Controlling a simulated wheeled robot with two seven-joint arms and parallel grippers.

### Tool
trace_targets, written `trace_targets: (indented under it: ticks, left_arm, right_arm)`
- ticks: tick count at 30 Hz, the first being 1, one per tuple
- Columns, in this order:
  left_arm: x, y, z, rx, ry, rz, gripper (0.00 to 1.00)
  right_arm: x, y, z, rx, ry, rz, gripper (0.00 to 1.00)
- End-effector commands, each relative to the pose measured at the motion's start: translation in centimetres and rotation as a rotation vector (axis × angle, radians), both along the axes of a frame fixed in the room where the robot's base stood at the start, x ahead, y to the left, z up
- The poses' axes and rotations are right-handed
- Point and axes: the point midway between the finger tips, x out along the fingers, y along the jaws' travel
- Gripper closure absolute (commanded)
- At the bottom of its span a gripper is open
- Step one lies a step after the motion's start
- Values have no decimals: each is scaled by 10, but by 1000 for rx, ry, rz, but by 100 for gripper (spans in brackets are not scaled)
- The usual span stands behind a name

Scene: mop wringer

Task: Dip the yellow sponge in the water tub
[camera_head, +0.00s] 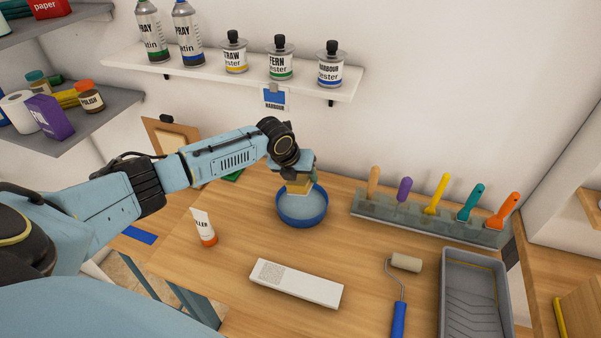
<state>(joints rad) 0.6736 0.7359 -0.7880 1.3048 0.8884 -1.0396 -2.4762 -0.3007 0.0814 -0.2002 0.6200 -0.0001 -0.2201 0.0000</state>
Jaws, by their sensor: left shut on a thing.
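The water tub (302,216) is a round blue bowl with pale water, standing near the back of the wooden table. My left gripper (298,178) is above the back of the tub, pointing down. It is shut on the yellow sponge (297,188), which is small and mostly hidden by the gripper. The sponge is over the tub's inside near its back rim; I cannot tell whether it touches the water. My right gripper is not in view.
A filler tube (204,227) stands left of the tub. A white box (296,284) lies in front. A rack (430,219) of colored-handled tools stands right, with a paint roller (405,263) and grey tray (474,295) nearer. Bottles stand on the wall shelf (229,71) above.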

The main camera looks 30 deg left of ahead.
Motion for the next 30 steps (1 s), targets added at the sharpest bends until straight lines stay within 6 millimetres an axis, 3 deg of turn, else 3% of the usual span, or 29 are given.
trace_targets:
  ticks: [21, 30]
  left_arm:
    - [0, 2, -36, 0, 1, -14, 72]
    - [0, 2, -38, 0, 1, -14, 72]
  right_arm:
    - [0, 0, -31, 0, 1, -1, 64]
    - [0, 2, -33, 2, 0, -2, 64]
